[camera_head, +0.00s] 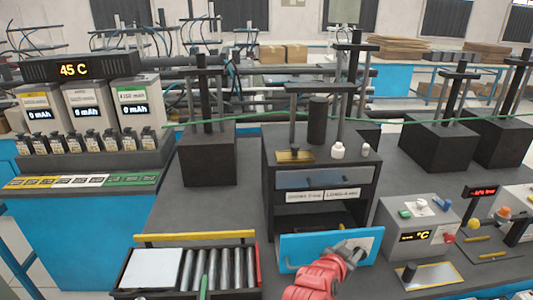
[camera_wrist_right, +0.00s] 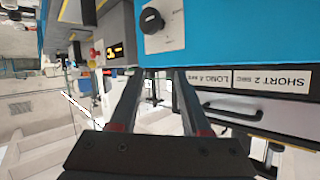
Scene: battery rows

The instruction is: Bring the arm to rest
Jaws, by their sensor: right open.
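My right arm (camera_head: 322,278), red, comes in from the bottom of the head view. Its gripper (camera_head: 352,250) is in front of the blue panel (camera_head: 308,252) at the bottom of the dark cabinet, overlapping its right part. In the right wrist view the two dark fingers of this gripper (camera_wrist_right: 154,78) stand apart, with nothing seen between them. Whether the gripper touches the panel is not clear. My left gripper is in neither view.
The dark cabinet (camera_head: 276,222) carries two white labels and a handled drawer. A tray of metal cylinders (camera_head: 230,268) lies to the left. A grey control box (camera_head: 418,228) stands to the right. Dark blocks with posts stand behind.

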